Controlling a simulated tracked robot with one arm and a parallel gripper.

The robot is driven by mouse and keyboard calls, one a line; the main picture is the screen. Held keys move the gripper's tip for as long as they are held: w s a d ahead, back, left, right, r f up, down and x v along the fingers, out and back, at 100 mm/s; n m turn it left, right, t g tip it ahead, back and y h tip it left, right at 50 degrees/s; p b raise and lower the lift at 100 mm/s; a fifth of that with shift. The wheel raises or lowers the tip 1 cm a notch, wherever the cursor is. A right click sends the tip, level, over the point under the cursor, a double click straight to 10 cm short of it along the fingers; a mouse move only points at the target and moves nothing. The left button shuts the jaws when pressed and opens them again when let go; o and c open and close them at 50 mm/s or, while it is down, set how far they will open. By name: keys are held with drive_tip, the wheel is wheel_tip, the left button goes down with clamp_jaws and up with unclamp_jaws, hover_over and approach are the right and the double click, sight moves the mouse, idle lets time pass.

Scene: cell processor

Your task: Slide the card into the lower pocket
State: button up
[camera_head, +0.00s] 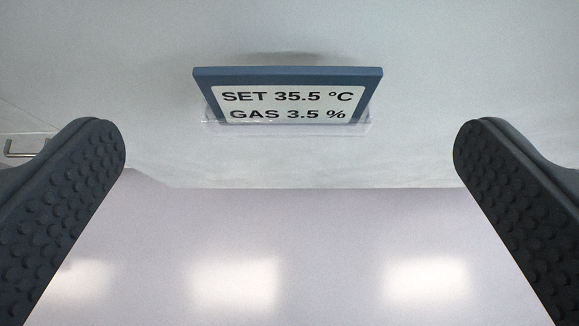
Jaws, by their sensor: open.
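The card (287,75) has a blue border and a white label reading "SET 35.5 °C" and "GAS 3.5 %". It sits in a clear pocket (210,125) on the pale wall, with its upper part standing above the pocket and its lower edge behind the clear front. Whether this is the lower pocket I cannot tell, as no other pocket shows. My gripper (289,145) is open and empty, with one dark studded finger at each side of the picture. Both fingers are well apart from the card.
The pale wall (450,60) fills the upper picture. A metal handle (24,147) shows at the left edge, partly behind my left finger. A smooth, light surface (330,235) with bright reflections lies below.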

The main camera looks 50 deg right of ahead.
drive_tip(key=p+v, duration=0.2)
drive_tip(key=v, duration=0.6)
drive_tip(key=shift+a+r, duration=0.15)
drive_tip(key=shift+a, duration=0.05)
idle(0.8)
drive_tip(key=w+a+r+n+t+y+p, duration=0.1)
drive_tip(key=w+a+r+n+p, duration=0.1)
drive_tip(key=a+r, duration=0.6)
drive_tip(key=w+a+r+n+t+y+p, duration=0.1)
drive_tip(key=w+a+r+t+y+p, duration=0.2)
drive_tip(key=r, duration=0.9)
drive_tip(key=w+a+r+n, duration=0.2)
drive_tip(key=a+r, duration=0.5)
drive_tip(key=r, duration=0.3)
drive_tip(key=s+a+r+n+t+y+p, duration=0.1)
drive_tip(key=s+a+r, duration=0.2)
drive_tip(key=r, duration=0.8)
drive_tip(key=s+a+r+n+t+y+p, duration=0.1)
drive_tip(key=s+r, duration=0.4)
drive_tip(key=r, duration=0.6)
drive_tip(key=s+a+r+n+t+y+p, duration=0.2)
drive_tip(key=s+a+r+p, duration=0.1)
drive_tip(key=r, duration=0.8)
drive_tip(key=s+a, duration=0.1)
drive_tip(key=a, duration=0.1)
drive_tip(key=shift+s+a+n, duration=0.35)
drive_tip(key=shift+a+n, duration=0.05)
